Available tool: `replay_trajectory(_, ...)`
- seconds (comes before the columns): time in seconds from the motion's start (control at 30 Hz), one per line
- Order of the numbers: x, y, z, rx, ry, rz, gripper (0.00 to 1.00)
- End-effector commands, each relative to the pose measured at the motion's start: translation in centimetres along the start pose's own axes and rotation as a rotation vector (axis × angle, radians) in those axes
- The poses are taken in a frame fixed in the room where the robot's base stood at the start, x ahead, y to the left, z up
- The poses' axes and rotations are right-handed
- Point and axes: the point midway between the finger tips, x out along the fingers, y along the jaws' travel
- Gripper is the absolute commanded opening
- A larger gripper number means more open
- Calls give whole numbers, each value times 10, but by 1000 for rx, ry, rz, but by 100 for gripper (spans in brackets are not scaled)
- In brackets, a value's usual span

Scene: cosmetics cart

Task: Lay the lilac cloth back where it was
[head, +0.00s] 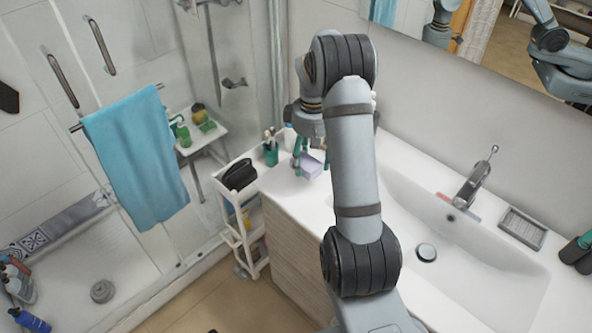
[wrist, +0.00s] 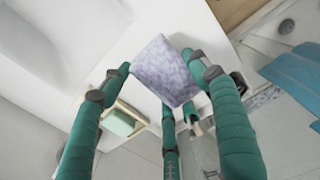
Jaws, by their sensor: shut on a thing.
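The lilac cloth (head: 311,168) is a small, pale purple piece above the white counter, left of the basin. It shows larger in the wrist view (wrist: 165,72), as a mottled, flat-looking piece between the green fingers. My gripper (head: 308,157) points down at it and is shut on it. The fingertips (wrist: 158,66) lie at its left and right edges. I cannot tell whether the cloth's underside touches the counter. My arm hides part of the counter.
A teal cup (head: 271,154) with brushes stands left of the cloth. A white cart (head: 233,222) with a black bag (head: 239,175) stands beside the counter. The basin (head: 470,250) and faucet (head: 474,184) are at right. A blue towel (head: 138,158) hangs at left.

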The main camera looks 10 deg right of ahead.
Motion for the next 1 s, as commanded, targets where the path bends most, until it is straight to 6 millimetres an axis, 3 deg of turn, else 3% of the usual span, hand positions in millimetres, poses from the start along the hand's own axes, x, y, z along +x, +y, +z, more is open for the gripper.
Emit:
replay_trajectory(0.1,11,-12,-18,-2,-2,-1,40)
replay_trajectory(0.27,21,-20,-30,1,0,1,40)
replay_trajectory(0.6,58,-21,-32,1,-1,-1,40)
replay_trajectory(1.0,67,-20,-32,1,1,1,40)
